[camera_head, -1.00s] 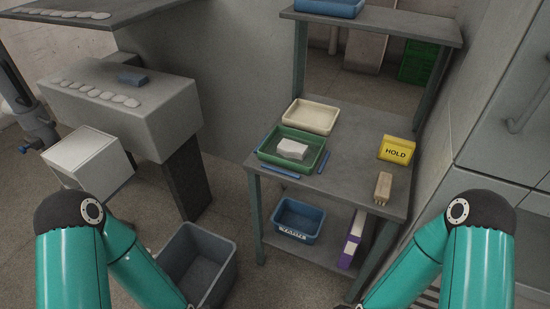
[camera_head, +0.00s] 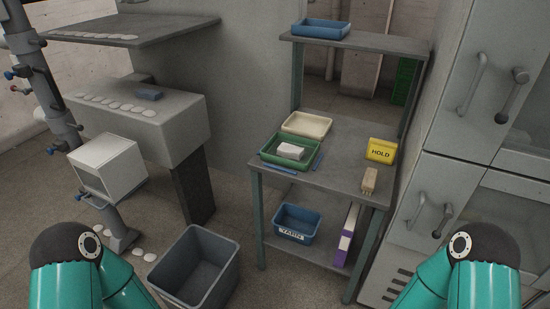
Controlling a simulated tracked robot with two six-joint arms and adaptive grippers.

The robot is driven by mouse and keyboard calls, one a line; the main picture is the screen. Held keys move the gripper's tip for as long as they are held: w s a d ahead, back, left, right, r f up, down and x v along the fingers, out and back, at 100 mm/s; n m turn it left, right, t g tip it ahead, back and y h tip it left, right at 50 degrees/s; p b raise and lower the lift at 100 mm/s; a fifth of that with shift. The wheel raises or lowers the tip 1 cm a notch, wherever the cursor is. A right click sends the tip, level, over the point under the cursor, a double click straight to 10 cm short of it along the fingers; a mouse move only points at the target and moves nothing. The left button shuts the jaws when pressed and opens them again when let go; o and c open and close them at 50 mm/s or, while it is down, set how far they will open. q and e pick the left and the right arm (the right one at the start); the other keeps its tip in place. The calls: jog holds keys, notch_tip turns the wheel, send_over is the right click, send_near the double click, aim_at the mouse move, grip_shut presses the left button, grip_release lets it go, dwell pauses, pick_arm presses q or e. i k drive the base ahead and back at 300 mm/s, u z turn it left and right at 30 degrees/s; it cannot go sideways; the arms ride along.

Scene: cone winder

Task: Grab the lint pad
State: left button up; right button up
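Two things could be the lint pad, and I cannot tell which it is. A white block (camera_head: 290,151) lies in the green tray (camera_head: 268,159) on the grey table. Both of my teal arms show at the bottom corners, but their grippers are outside the frame. Neither block has a gripper near it in view.
The table (camera_head: 332,180) also holds a cream tray (camera_head: 306,125), blue strips, a yellow HOLD sign (camera_head: 381,150) and a wooden-looking brush (camera_head: 369,181). A blue YARN bin (camera_head: 296,223) sits below. A grey bin (camera_head: 196,267) stands on the floor. Cabinets (camera_head: 450,150) close the right side.

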aim_at(286, 150)
jog(key=z, duration=0.15)
jog(key=i, duration=0.9)
